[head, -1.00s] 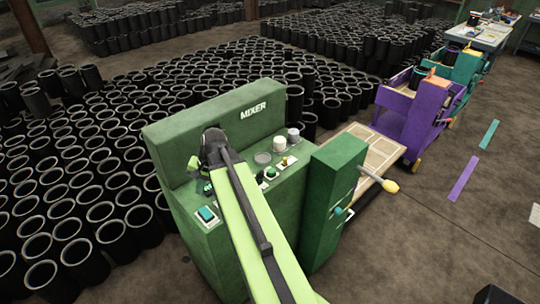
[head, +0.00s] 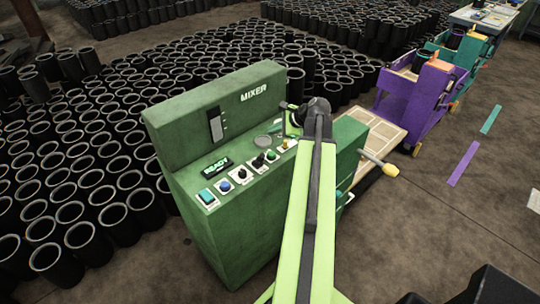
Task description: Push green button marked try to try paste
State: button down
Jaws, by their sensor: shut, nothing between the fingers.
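The green mixer (head: 205,120) stands in the middle, with a sloped control panel on top. A small green button (head: 271,155) sits towards the right of its row of controls. Its label is too small to read, so I cannot confirm the word try. No paste can be made out.
A teal switch (head: 207,197), a blue button (head: 225,187), black knobs and a yellow button (head: 284,145) share the panel. Black sleeves (head: 85,190) crowd the floor behind and left. A purple cart (head: 412,104) stands right. The floor at lower right is mostly clear.

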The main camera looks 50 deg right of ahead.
aim_at(274, 154)
notch_tip(274, 154, down, 9)
jog(key=b, duration=0.8)
jog(key=shift+b, duration=0.4)
jog(key=shift+r, duration=0.1)
dwell(1.0)
jog(key=shift+f+b, duration=0.3)
jog(key=shift+f, duration=0.1)
jog(key=shift+f+b, duration=0.45)
dwell(0.5)
jog(key=shift+r, duration=0.15)
jog(key=shift+r+p, duration=0.7)
jog(key=shift+p, duration=0.15)
